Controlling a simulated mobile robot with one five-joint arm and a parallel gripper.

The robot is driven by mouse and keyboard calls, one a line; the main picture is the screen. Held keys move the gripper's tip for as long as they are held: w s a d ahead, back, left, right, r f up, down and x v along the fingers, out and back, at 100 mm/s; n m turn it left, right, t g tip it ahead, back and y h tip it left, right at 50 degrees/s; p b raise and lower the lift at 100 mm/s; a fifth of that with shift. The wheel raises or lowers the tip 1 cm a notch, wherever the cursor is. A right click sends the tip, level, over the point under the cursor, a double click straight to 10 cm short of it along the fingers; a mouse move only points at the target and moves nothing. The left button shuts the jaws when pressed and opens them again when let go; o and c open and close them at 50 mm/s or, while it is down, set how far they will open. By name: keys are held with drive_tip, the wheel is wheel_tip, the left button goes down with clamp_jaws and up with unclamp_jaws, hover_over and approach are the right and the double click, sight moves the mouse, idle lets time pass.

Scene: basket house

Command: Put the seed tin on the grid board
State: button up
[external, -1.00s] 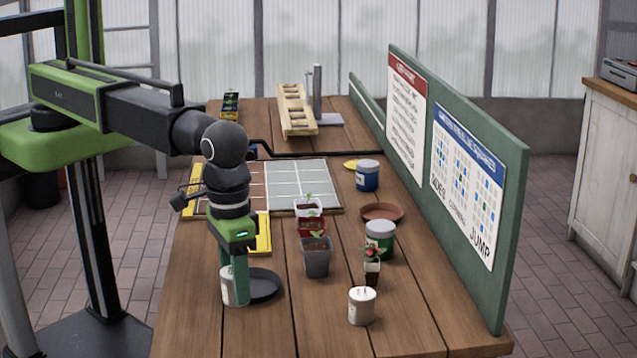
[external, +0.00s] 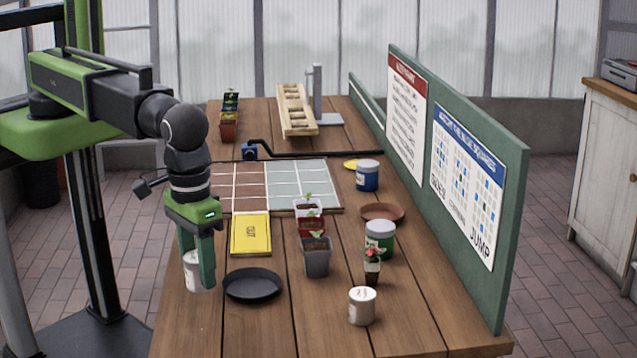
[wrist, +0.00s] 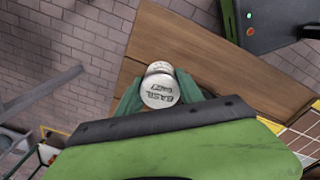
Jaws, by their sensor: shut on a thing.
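My gripper (external: 197,274) is shut on a white tin (external: 192,272) at the near left side of the table. In the wrist view the tin's top (wrist: 160,92) reads "BASIL" and sits between the green fingers. I cannot tell whether its base touches the wood. The grid board (external: 297,182) lies flat farther back, brown squares on the left and pale green on the right, with no tin on it. A second white tin (external: 362,306), a blue tin (external: 367,176) and a green tin (external: 379,238) stand apart on the right.
A black saucer (external: 252,286) lies right of my gripper, with a yellow card (external: 251,234) behind it. Potted seedlings, including a grey pot (external: 316,260), stand beside the board's near right corner. A terracotta saucer (external: 382,212) and a green partition (external: 505,200) are on the right.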

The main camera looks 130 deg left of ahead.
drive_tip(key=s+a+n, duration=0.3)
drive_tip(key=s+a, duration=0.1)
drive_tip(key=a, duration=0.5)
drive_tip(key=s+a+n, duration=0.4)
drive_tip(key=s+a, duration=0.1)
drive_tip(key=a, duration=0.4)
drive_tip(key=s+a+n, duration=0.3)
drive_tip(key=s+a, duration=0.1)
drive_tip(key=a, duration=0.5)
drive_tip(key=n+b, duration=0.6)
hover_over(288, 183)
wheel_tip(288, 183, down, 6)
drive_tip(key=shift+w+d+r, duration=0.1)
drive_tip(key=shift+w+r, duration=0.05)
drive_tip(key=shift+r, duration=0.1)
wheel_tip(288, 183, down, 4)
drive_tip(key=b, duration=0.4)
drive_tip(key=shift+f, duration=0.2)
drive_tip(key=shift+r, duration=0.25)
drive_tip(key=shift+f, duration=0.2)
drive_tip(key=o, duration=1.4)
